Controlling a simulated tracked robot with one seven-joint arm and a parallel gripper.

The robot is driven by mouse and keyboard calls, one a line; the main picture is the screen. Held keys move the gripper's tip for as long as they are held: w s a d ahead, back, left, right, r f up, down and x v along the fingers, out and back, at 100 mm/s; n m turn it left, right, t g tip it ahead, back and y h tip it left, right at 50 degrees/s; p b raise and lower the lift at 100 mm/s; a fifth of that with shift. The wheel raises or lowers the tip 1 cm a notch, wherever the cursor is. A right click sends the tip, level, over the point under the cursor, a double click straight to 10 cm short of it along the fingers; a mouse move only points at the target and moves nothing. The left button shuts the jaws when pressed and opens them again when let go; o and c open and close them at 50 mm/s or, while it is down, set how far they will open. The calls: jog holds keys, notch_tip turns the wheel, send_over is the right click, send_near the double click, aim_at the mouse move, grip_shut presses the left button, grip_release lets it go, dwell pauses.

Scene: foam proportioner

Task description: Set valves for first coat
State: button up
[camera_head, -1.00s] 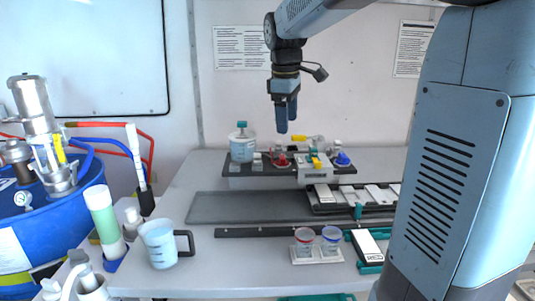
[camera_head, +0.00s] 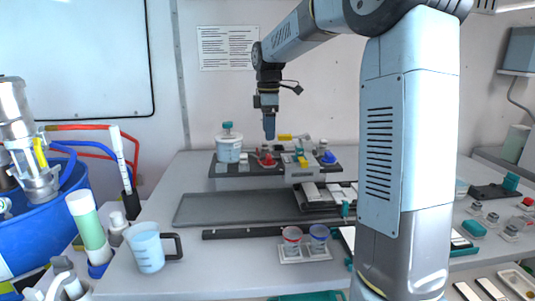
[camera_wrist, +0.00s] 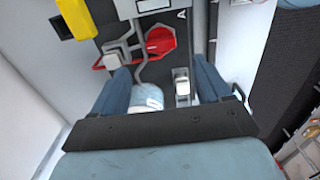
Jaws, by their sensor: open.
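The proportioner's valve board (camera_head: 240,172) stands at the back of the bench. It carries a red valve (camera_head: 266,157), a yellow valve (camera_head: 302,160), a blue valve (camera_head: 328,157) and a long yellow handle (camera_head: 285,137). My gripper (camera_head: 269,137) hangs pointing down just above the red valve. In the wrist view my gripper (camera_wrist: 162,80) is open, its fingers apart. The red valve handle (camera_wrist: 160,40) lies beyond the fingertips, with a yellow part (camera_wrist: 75,18) at upper left. A pale cylinder (camera_wrist: 147,98) shows between the fingers, partly hidden by the gripper body.
A clear tank with a teal cap (camera_head: 228,147) stands left of the valves. In front are a grey tray (camera_head: 235,208), a black bar (camera_head: 240,233), a measuring jug (camera_head: 148,248) and two cups (camera_head: 305,240). A blue drum (camera_head: 45,225) stands at left.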

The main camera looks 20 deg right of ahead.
aim_at(268, 156)
notch_tip(268, 156, down, 8)
jog(key=shift+f, duration=0.25)
jog(key=c, duration=1)
jog(key=shift+a+r, duration=0.1)
jog(key=shift+c, duration=0.2)
